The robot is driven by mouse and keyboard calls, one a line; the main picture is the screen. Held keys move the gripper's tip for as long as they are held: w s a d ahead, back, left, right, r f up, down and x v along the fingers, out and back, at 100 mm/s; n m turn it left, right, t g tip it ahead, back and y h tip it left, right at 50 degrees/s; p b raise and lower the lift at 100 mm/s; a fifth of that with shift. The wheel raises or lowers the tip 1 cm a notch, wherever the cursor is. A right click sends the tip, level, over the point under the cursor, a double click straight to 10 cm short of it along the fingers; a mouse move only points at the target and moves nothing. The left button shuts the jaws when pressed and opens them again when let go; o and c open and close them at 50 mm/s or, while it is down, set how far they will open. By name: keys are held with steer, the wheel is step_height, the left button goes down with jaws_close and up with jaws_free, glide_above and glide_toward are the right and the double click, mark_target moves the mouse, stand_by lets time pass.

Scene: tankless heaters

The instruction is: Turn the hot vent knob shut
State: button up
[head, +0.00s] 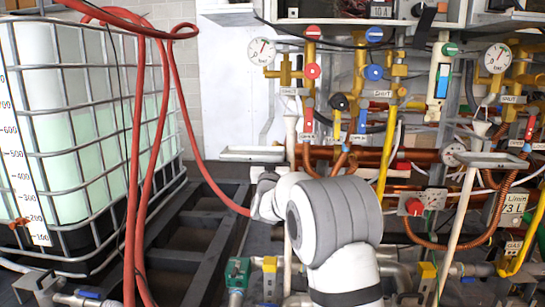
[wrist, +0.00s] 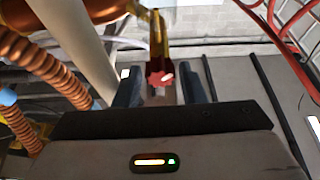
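In the wrist view a red handle (wrist: 158,50) runs down from the top, with a small red star-shaped knob and a white tip at its lower end. I cannot tell for sure whether this is the hot vent knob. My gripper (wrist: 164,88) has its two dark fingers apart, one on each side of the knob's lower end, with gaps visible on both sides. In the head view my gripper is hidden behind my arm. Several red knobs and handles show there, among them a round red one (head: 312,71) and a red lever (head: 308,120).
Copper and yellow pipes (head: 383,160) with gauges fill the right. A white pipe (wrist: 75,45) and a ribbed copper hose (wrist: 45,70) lie close left of my gripper. Red hoses (head: 140,170) hang before a caged tank (head: 70,130) at left.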

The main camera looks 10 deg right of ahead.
steer(key=c, duration=0.6)
steer(key=shift+f+m, duration=0.1)
steer(key=shift+m, duration=0.2)
steer(key=m+g+h, duration=0.2)
steer(key=m, duration=0.4)
steer(key=m+g+h, duration=0.2)
steer(key=m, duration=0.4)
steer(key=m+g+h, duration=0.2)
steer(key=m, duration=0.4)
steer(key=shift+w+a+r+m+g, duration=0.1)
steer(key=shift+a+r+m+g, duration=0.2)
steer(key=shift+m, duration=0.1)
steer(key=shift+f+p, duration=0.1)
steer(key=shift+p, duration=0.2)
steer(key=o, duration=0.7)
steer(key=shift+c, duration=0.2)
